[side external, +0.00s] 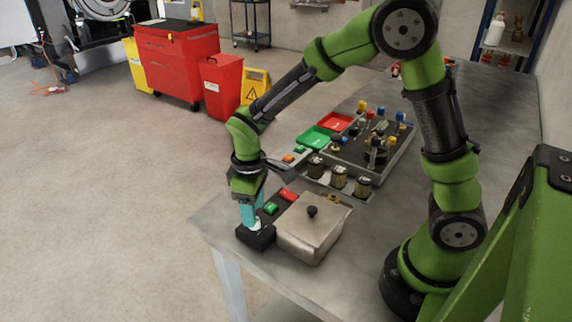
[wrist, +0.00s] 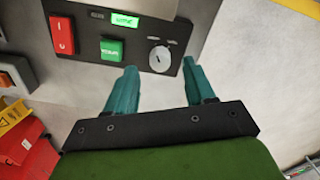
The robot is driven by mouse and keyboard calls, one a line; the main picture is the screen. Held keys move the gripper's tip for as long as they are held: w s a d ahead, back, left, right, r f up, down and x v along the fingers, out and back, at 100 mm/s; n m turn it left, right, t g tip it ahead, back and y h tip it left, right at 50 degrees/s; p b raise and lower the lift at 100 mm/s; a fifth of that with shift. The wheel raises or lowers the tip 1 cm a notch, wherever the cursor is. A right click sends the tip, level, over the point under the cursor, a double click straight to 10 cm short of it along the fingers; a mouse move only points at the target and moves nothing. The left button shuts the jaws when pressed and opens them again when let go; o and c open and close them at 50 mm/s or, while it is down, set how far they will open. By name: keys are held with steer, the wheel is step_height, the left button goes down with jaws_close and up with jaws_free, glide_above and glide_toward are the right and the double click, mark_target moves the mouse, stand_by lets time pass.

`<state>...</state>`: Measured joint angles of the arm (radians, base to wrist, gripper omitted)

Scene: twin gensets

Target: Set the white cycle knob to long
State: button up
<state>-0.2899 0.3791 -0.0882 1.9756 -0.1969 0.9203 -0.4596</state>
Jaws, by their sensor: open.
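The white cycle knob (wrist: 159,59) is a round dial on a black control panel (wrist: 82,40), with a small dark pointer mark. Small labels sit above it, too small to read. In the side external view, a bit of the white knob (side external: 255,225) shows below my fingers. My gripper (wrist: 160,70) has two teal fingers, open and apart, with the knob in the gap between their tips in the wrist view. I cannot tell whether they touch it. In the side external view, my gripper (side external: 252,222) points down at the panel's near end.
A red button (wrist: 61,35), a green button (wrist: 111,48) and a lit green display (wrist: 125,20) share the panel. A metal box with a lid (side external: 312,228) stands right beside it. Jars (side external: 340,177) and a tray of parts (side external: 365,150) are farther back.

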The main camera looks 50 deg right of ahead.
steer(key=shift+f, duration=1.35)
steer(key=shift+c, duration=0.5)
jaws_close()
